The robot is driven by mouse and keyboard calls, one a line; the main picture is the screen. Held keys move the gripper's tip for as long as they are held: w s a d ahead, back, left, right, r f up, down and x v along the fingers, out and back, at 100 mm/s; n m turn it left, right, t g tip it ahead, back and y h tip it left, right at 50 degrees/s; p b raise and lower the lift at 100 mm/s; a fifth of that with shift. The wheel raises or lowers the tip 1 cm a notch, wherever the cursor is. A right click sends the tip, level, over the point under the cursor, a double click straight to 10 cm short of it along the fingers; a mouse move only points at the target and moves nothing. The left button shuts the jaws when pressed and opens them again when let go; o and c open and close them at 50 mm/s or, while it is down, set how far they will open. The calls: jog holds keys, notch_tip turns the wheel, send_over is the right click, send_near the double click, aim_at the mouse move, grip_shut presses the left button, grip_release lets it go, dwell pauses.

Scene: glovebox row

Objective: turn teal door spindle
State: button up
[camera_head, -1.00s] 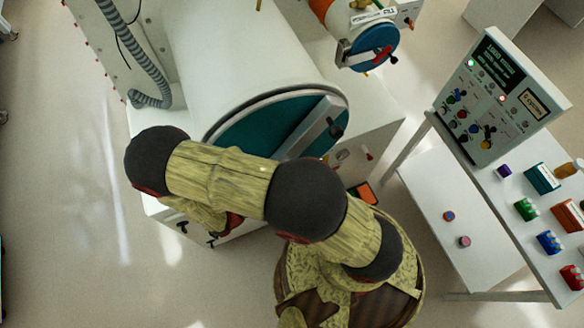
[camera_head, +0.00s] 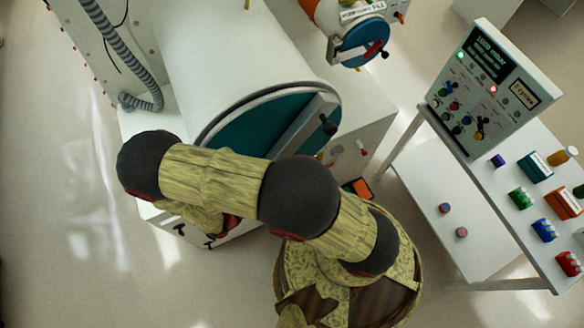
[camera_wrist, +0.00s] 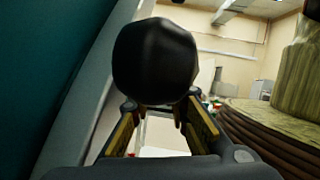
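The round teal door (camera_head: 258,127) closes the end of the big white cylinder. In the wrist view, the teal door (camera_wrist: 45,65) and the bar's pale edge fill the left. A large black rounded knob (camera_wrist: 155,60) stands close ahead, above and between the fingertips of my gripper (camera_wrist: 160,112). The fingers are apart, with a bright gap between them; I cannot tell whether they touch the knob. In the head view my arm hides the gripper and the door's lower part.
A smaller blue round door (camera_head: 362,43) with a red handle is at the top. A control panel (camera_head: 487,85) stands on a white table with several coloured blocks at the right. My base and arm are close in front of the door. Pale floor lies open at the left.

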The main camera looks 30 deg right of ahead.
jog(key=v, duration=1.1)
jog(key=shift+a, duration=0.4)
jog(key=shift+f, duration=0.15)
jog(key=shift+c, duration=0.4)
